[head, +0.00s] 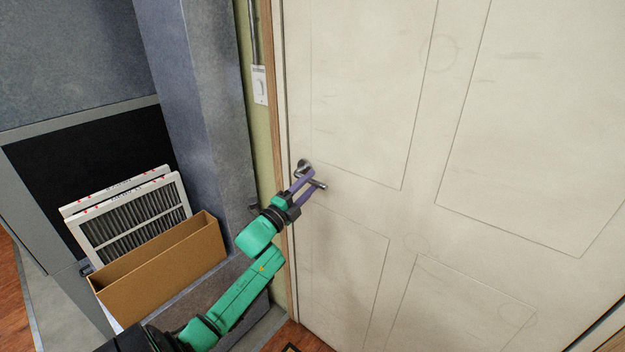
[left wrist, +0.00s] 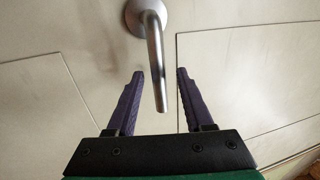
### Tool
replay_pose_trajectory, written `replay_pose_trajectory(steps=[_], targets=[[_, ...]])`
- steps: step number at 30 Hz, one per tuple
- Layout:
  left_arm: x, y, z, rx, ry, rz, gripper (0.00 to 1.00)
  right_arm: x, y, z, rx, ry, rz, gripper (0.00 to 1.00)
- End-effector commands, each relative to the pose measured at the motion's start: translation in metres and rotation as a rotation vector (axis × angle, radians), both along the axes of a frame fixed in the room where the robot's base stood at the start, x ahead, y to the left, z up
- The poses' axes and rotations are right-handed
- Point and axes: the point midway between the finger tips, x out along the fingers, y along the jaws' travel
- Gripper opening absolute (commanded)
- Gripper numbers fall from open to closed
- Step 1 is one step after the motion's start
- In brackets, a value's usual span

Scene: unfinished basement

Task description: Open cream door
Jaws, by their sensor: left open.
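The cream door (head: 350,90) fills the right of the head view and appears closed in its wooden frame. Its metal lever handle (head: 318,184) is at the door's left edge. My left gripper (head: 307,182) is at the handle, with its purple fingers open. In the left wrist view, the handle's lever (left wrist: 155,60) reaches down between the two open fingertips (left wrist: 159,74), with a gap visible on each side. The round base of the handle is beyond the fingertips. My right gripper is not in view.
A cardboard box (head: 160,272) with white-framed filters (head: 135,218) stands left of the door. A grey column (head: 195,100) and a light switch (head: 260,86) are beside the door frame. Wooden floor shows below the door.

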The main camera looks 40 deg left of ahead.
Motion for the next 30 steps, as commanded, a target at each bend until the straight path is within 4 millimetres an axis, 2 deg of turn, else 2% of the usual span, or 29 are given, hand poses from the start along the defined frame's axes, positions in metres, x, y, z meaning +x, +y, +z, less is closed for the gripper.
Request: replay_pose_trajectory(steps=[4,11,13,15,16,30], targets=[[0.015,0.001,0.003,0.000,0.001,0.001,0.52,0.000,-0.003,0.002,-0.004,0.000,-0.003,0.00],[0.017,0.000,0.002,-0.001,0.002,0.001,0.52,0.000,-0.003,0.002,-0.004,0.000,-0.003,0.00],[0.017,0.000,0.002,-0.001,0.002,0.001,0.33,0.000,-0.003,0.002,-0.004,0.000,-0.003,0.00],[0.017,0.000,0.002,-0.001,0.002,0.001,0.06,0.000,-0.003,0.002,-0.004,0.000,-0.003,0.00],[0.017,0.000,0.002,-0.001,0.002,0.001,0.00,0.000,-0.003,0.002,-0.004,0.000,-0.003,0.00],[0.017,0.001,0.002,-0.001,0.002,0.001,0.00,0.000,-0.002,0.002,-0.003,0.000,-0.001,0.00]])
